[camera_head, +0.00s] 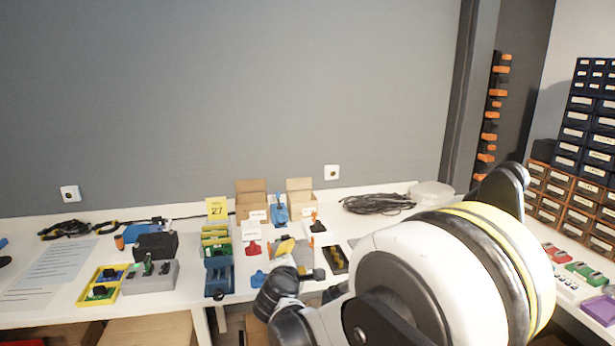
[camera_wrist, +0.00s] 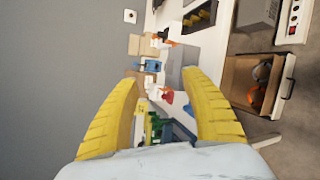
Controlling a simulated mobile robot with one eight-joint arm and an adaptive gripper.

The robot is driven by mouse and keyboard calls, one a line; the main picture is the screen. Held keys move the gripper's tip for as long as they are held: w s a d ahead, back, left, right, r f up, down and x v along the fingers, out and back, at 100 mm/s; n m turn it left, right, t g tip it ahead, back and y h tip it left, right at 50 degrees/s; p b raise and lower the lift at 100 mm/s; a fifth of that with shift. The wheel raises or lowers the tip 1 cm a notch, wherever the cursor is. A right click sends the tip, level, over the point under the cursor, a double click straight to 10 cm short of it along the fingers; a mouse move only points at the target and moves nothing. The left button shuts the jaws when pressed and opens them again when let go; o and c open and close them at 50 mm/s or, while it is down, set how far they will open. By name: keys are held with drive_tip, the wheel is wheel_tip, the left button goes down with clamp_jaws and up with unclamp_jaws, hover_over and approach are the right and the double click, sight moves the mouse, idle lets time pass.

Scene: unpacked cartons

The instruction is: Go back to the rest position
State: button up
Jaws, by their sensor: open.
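My gripper (camera_wrist: 162,78) shows in the wrist view with its two yellow ridged fingers spread wide apart. No object is held between the fingertips. Past the fingers, the white table (camera_wrist: 212,48) and small items on it appear sideways. A blue item (camera_wrist: 148,65) and a red item (camera_wrist: 167,95) show in the gap between the fingers, beyond the tips. In the head view my white and black arm covers the lower right and hides part of the table; I cannot clearly make out the fingers there.
The white table (camera_head: 20,233) runs along the grey wall. It carries open cardboard boxes (camera_head: 251,192), a yellow sign marked 27 (camera_head: 217,209), a yellow tray (camera_head: 92,291) and a black cable coil (camera_head: 378,203). Drawer cabinets (camera_head: 577,135) stand at the right. An open drawer (camera_wrist: 240,80) shows below the table.

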drive_tip(key=s+d+r+m+g, duration=0.1)
drive_tip(key=s+d+r+m, duration=0.1)
drive_tip(key=s+d+m, duration=0.3)
drive_tip(key=s+d+r+m+g+h, duration=0.1)
drive_tip(key=s+d+r+m+g, duration=0.15)
drive_tip(key=s+d, duration=0.35)
drive_tip(key=s+d+r+m+g, duration=0.1)
drive_tip(key=s+d+r+m, duration=0.1)
drive_tip(key=s+d+m, duration=0.45)
drive_tip(key=s+d+f+m+g, duration=0.1)
drive_tip(key=s+m, duration=0.1)
drive_tip(key=s, duration=0.4)
drive_tip(key=s+d+f+m+y, duration=0.1)
drive_tip(key=s+d+m, duration=0.1)
drive_tip(key=s, duration=0.5)
drive_tip(key=s+d+f+m+g+y, duration=0.1)
drive_tip(key=s+d+m, duration=0.1)
drive_tip(key=s, duration=0.4)
drive_tip(key=shift+s+d+f+m+g, duration=0.2)
drive_tip(key=shift+f+m+g, duration=0.15)
drive_tip(key=shift+m, duration=0.55)
drive_tip(key=shift+w, duration=0.1)
